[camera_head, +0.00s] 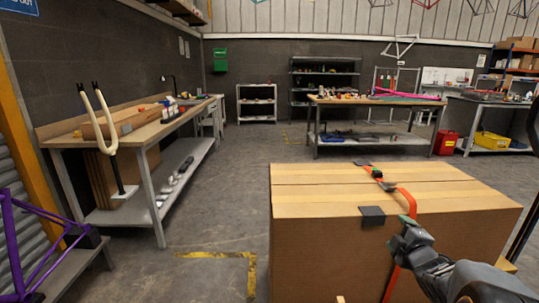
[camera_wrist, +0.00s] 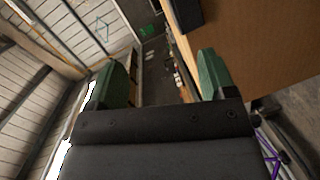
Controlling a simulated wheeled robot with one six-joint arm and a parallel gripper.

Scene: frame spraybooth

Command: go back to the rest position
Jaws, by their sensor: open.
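My gripper (camera_head: 402,235) is in front of the large cardboard box (camera_head: 330,245), at the lower right of the head view. In the wrist view my gripper (camera_wrist: 163,72) has its two green fingertips wide apart, with nothing between them. The box's brown side (camera_wrist: 245,50) fills the upper right of that view, beside the right finger. In the head view an orange strap (camera_head: 408,200) runs over the box top and down its near side, close to my fingers. I cannot tell whether a finger touches the strap or box.
A wooden workbench (camera_head: 150,133) stands on the left, with a cream fork standing at its near end. A purple frame (camera_head: 30,235) is at the lower left. Another bench (camera_head: 375,101) stands behind the box. The floor (camera_head: 235,190) between left bench and box is clear.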

